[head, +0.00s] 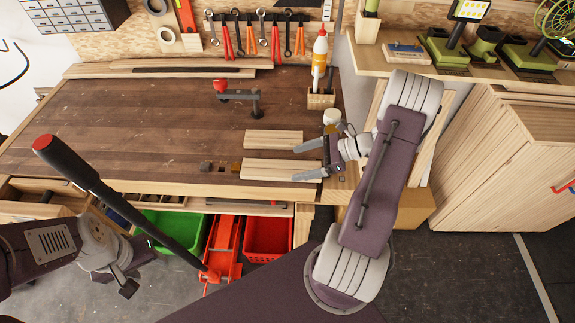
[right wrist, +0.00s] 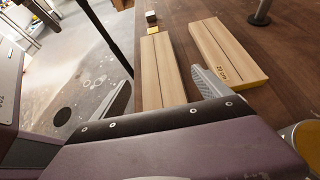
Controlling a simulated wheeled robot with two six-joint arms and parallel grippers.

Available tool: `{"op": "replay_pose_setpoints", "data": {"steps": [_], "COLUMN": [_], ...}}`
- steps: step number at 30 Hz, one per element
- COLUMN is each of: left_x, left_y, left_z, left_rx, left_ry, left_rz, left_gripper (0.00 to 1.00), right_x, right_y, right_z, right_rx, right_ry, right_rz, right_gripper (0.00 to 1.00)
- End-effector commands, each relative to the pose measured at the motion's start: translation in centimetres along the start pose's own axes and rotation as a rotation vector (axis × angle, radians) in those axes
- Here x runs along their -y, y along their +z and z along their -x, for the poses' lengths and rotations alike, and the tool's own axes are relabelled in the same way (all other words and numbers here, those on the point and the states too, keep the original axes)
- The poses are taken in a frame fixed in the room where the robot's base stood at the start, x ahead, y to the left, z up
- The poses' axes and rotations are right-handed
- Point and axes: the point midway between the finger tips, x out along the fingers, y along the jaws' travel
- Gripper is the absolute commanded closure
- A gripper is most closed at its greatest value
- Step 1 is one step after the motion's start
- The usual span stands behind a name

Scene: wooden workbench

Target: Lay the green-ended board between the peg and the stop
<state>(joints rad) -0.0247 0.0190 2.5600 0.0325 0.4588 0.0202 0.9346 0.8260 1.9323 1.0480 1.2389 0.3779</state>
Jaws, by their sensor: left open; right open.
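Two pale boards lie on the bench: a near board (head: 275,169) and a back board (head: 273,139). I see no green end. My right gripper (head: 298,161) is open around the near board's right end. My left gripper (head: 133,272) is open and empty, off the bench's front.
A clamp with a red knob (head: 238,92) stands behind the boards. A glue bottle (head: 319,55) in a wooden holder is at the back right. A long black handle with a red end (head: 80,170) rises at the front left. The bench's left middle is clear.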

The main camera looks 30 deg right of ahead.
Motion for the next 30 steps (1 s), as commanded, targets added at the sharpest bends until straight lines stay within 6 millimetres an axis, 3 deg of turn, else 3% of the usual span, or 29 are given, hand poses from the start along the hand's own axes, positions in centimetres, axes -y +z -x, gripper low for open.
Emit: {"op": "replay_pose_setpoints", "data": {"steps": [3, 9, 14, 17, 20, 24, 27, 30], "left_x": [0.0, 0.0, 0.0, 0.0, 0.0, 0.0, 0.0, 0.0], "left_y": [0.0, 0.0, 0.0, 0.0, 0.0, 0.0, 0.0, 0.0], "left_z": [0.0, 0.0, 0.0, 0.0, 0.0, 0.0, 0.0, 0.0], "left_rx": [0.000, 0.000, 0.000, 0.000, 0.000, 0.000, 0.000, 0.000], "left_ry": [0.000, 0.000, 0.000, 0.000, 0.000, 0.000, 0.000, 0.000], "left_rz": [0.000, 0.000, 0.000, 0.000, 0.000, 0.000, 0.000, 0.000], "left_gripper": [0.48, 0.48, 0.48, 0.48, 0.48, 0.48, 0.48, 0.48], "right_x": [0.1, 0.0, 0.0, -1.0, -4.6, -10.8, -13.2, -14.2], "right_y": [-0.1, 0.0, 0.0, 0.5, 1.3, 1.4, 1.7, 2.5], "right_z": [3.0, 5.9, 6.5, 5.1, 1.9, -1.1, -1.7, -2.3], "right_rx": [-0.002, 0.000, -0.001, -0.051, -0.210, -0.488, -0.613, -0.660], "right_ry": [-0.006, 0.000, 0.001, 0.060, 0.245, 0.600, 0.808, 0.936], "right_rz": [0.001, 0.000, 0.000, 0.054, 0.256, 0.797, 1.253, 1.638], "right_gripper": [0.13, 0.13, 0.13, 0.13, 0.13, 0.13, 0.13, 0.13]}}
